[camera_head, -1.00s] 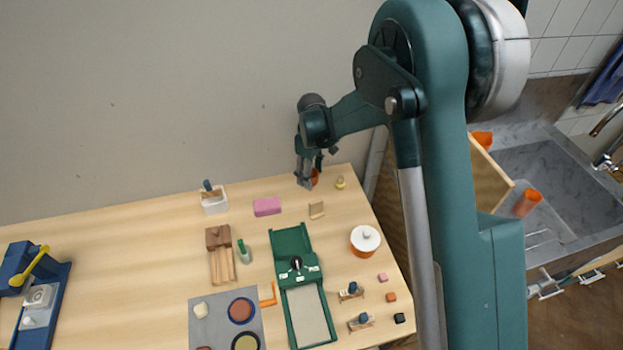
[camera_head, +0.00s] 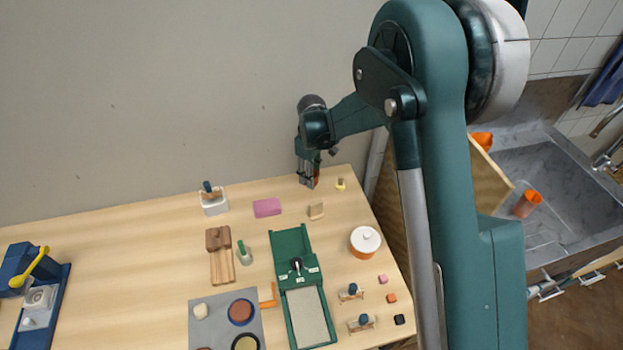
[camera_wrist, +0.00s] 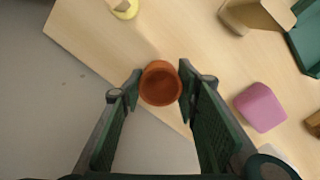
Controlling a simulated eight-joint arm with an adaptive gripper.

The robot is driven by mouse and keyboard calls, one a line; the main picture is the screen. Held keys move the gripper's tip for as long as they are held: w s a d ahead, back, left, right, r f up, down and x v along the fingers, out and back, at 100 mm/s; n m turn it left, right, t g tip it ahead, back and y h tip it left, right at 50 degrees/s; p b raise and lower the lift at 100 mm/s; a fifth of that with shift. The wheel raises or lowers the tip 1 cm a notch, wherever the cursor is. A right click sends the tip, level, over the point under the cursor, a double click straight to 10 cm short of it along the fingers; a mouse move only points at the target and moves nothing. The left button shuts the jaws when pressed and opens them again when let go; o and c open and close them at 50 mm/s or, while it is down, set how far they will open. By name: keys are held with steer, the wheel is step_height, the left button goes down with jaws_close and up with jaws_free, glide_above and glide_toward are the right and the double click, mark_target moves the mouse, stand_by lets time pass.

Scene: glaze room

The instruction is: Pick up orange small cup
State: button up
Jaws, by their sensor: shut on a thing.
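The small orange cup (camera_wrist: 160,84) shows in the wrist view between the two green fingers, its round open mouth facing the camera. My gripper (camera_wrist: 160,86) is shut on it, one fingertip against each side. In the head view my gripper (camera_head: 309,182) points down at the back right of the wooden table, near the wall. The fingers hide nearly all of the cup there. I cannot tell whether its base touches the table.
A pink block (camera_head: 267,207) and a small wooden piece (camera_head: 316,211) lie nearby. A small yellow-based object (camera_head: 340,184) stands just right of my gripper. A white-lidded orange pot (camera_head: 365,240) is further forward. Another orange cup (camera_head: 527,204) is in the sink.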

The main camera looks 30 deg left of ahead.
steer(key=shift+r, duration=0.15)
step_height(320, 180, up, 10)
stand_by(0.7)
